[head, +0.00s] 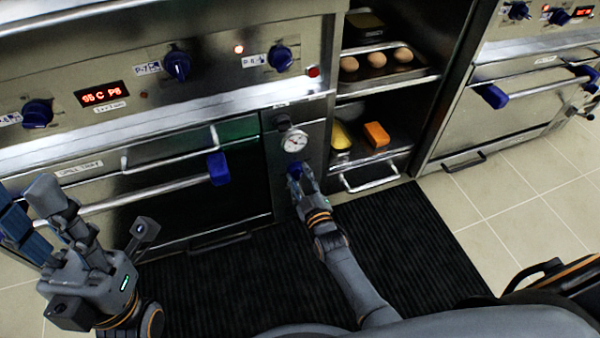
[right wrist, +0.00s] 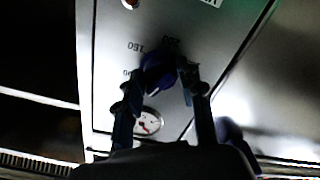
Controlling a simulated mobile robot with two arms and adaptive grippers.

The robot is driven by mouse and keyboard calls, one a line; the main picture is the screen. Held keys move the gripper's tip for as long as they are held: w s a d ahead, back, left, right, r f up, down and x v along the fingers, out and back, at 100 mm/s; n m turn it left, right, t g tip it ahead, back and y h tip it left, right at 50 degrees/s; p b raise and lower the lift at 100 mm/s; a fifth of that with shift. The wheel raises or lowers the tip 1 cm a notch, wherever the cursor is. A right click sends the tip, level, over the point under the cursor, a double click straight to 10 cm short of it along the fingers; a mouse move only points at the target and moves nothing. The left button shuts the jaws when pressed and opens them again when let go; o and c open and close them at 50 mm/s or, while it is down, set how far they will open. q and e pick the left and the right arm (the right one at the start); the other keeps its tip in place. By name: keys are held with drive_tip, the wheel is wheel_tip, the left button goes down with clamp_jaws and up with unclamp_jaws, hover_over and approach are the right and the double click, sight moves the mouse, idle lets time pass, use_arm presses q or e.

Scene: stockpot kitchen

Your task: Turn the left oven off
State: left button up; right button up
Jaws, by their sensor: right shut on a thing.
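The left oven (head: 170,180) has a dark door with a long bar handle and a blue handle end. A narrow steel panel beside it carries a round white gauge (head: 295,141) and, below, a blue knob (head: 294,171). My right gripper (head: 305,184) is shut on this knob. In the right wrist view the knob (right wrist: 158,72) is between the fingers, with dial numbers such as 150 around it; its exact setting is partly hidden. The gauge shows there too (right wrist: 149,121). My left gripper (head: 45,222) is open and empty in front of the oven, at lower left.
The upper panel has blue knobs (head: 177,65), a lit red display (head: 102,94) and a lit lamp (head: 239,48). Open shelves to the right hold a tray (head: 392,83) of round brown items and an orange block (head: 377,134). Another oven (head: 510,115) stands at right. A black mat (head: 400,230) covers the floor.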

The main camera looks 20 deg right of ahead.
drive_tip(key=shift+n+p, duration=0.3)
drive_tip(key=shift+n, duration=2.1)
drive_tip(key=o, duration=1.2)
drive_tip(key=s, duration=1.2)
drive_tip(key=shift+d, duration=0.2)
drive_tip(key=shift+r, duration=0.1)
